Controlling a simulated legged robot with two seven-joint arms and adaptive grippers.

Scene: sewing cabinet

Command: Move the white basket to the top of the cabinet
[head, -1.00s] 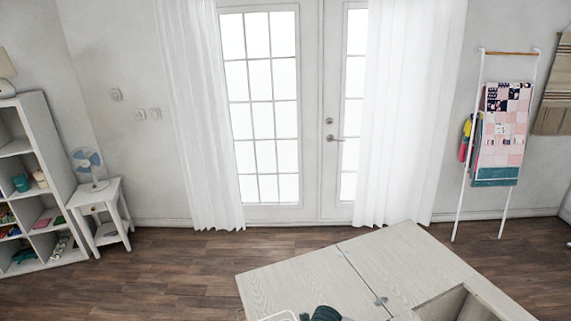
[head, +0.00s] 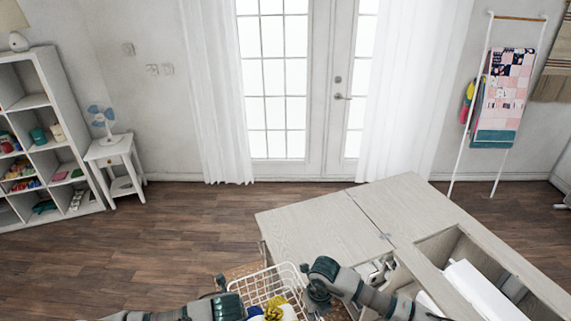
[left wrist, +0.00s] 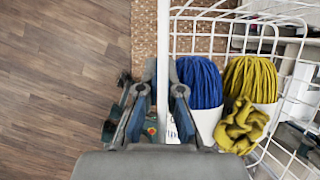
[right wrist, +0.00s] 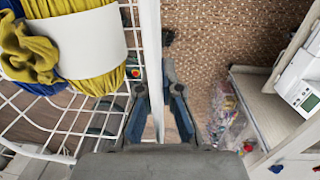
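The white wire basket (head: 258,286) is at the bottom middle of the head view, left of the wooden cabinet top (head: 316,226). It holds blue yarn (left wrist: 200,82) and yellow yarn (left wrist: 250,80) with white bands. My left gripper (head: 222,287) is at its left side; in the left wrist view its fingers (left wrist: 161,75) are closed around the white rim. My right gripper (head: 308,279) is at its right side; in the right wrist view its fingers (right wrist: 154,78) flank the rim closely and appear closed on it. I cannot tell the basket's height above the floor.
The cabinet top's left part is bare. Its right part has an opening (head: 460,248) with a white object inside. A brown woven mat (left wrist: 145,40) lies below the basket. A shelf (head: 40,140) and side table (head: 113,150) stand far left. A white machine (right wrist: 305,75) is at right.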

